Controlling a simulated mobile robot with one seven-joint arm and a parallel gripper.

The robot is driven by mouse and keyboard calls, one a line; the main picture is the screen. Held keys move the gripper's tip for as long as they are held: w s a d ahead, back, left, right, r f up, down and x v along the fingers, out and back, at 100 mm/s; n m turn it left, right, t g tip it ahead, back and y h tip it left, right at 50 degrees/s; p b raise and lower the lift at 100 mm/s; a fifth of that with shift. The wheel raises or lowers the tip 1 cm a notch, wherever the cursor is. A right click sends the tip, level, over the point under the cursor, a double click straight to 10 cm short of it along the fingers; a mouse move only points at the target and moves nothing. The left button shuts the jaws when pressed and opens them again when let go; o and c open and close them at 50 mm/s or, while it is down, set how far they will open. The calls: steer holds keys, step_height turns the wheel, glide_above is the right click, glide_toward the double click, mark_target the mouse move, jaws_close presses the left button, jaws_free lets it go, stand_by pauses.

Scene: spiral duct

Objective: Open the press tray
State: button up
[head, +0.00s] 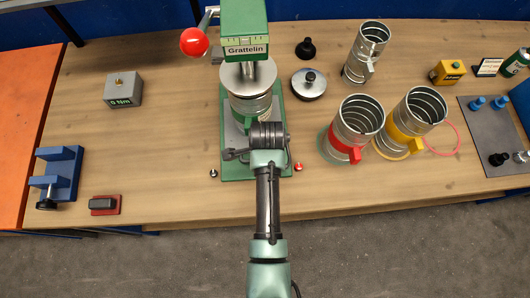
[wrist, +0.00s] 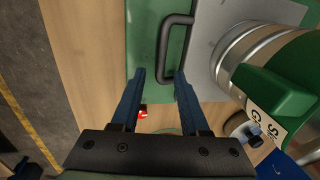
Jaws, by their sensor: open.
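The green press labelled Grattelin (head: 246,47) stands at the back middle of the table, with a red ball on its lever. The press tray is a grey plate (wrist: 206,38) over the green base (wrist: 143,30), and it bears a metal duct with a green band (wrist: 285,95). Its dark bar handle (wrist: 165,42) sticks out toward my side. In the wrist view my gripper (wrist: 160,73) is open, its blue fingers pointing at the handle. The handle's near end shows between the fingertips; I cannot tell if they touch it. In the head view my wrist hides most of this.
Two ducts, one red-banded (head: 347,140) and one yellow-banded (head: 408,125), stand to the right. A plain duct (head: 365,55) stands behind them. A blue bracket (head: 58,174) and a red block (head: 104,205) lie at left. A small red button (wrist: 143,113) is beside the base.

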steer(key=shift+f, duration=0.2)
jaws_close()
stand_by(1.4)
